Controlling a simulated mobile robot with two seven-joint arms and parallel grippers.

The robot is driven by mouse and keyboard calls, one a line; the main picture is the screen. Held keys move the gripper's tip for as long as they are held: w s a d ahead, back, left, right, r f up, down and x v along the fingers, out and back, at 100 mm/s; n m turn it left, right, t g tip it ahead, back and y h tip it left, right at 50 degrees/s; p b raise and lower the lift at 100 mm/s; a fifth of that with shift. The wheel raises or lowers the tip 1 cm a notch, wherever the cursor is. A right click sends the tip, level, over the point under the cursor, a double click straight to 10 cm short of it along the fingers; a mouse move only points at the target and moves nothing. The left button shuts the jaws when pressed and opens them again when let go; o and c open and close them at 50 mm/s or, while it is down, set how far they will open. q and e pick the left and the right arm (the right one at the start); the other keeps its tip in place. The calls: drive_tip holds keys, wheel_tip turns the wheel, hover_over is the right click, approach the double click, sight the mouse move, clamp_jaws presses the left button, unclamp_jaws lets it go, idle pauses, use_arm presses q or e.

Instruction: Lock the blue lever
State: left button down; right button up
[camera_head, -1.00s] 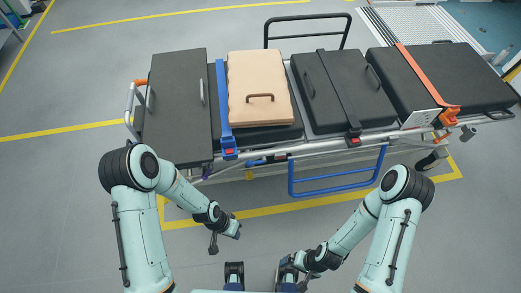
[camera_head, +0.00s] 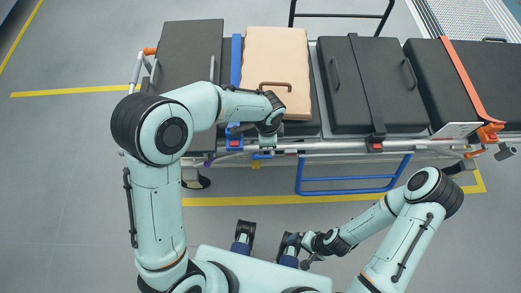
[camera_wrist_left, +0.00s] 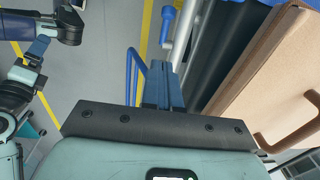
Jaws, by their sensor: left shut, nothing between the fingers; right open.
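A small blue part (camera_head: 262,156), which looks like the blue lever, shows under the stretcher's side rail, mostly hidden by my left gripper (camera_head: 267,148). I cannot tell whether they touch. The left wrist view shows the shut left fingers (camera_wrist_left: 168,85) with nothing held. A blue-ended handle (camera_wrist_left: 167,20) stands beyond the fingers there; I cannot tell if it is the same part. A larger blue tubular frame (camera_head: 350,187) hangs low on the near side. My right gripper (camera_head: 308,261) is open and empty, low and away from the stretcher.
The stretcher carries black pads (camera_head: 180,62) and a tan case (camera_head: 276,60) with a brown handle. Blue and orange straps cross it, and a red buckle (camera_head: 235,142) is left of my left gripper. Grey floor lies clear between the stretcher and my base.

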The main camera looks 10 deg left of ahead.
use_arm(q)
drive_tip(key=b, duration=0.1)
approach(254, 158)
drive_tip(key=w+d+f, duration=0.1)
drive_tip(key=d+f, duration=0.2)
drive_tip(key=d, duration=0.1)
drive_tip(key=shift+w+a+f, duration=0.1)
drive_tip(key=shift+a+f, duration=0.5)
drive_tip(key=shift+f, duration=0.15)
drive_tip(key=shift+w+a+f, duration=0.1)
drive_tip(key=shift+a+f, duration=0.5)
drive_tip(key=shift+f, duration=0.2)
use_arm(e)
drive_tip(key=shift+f, duration=0.5)
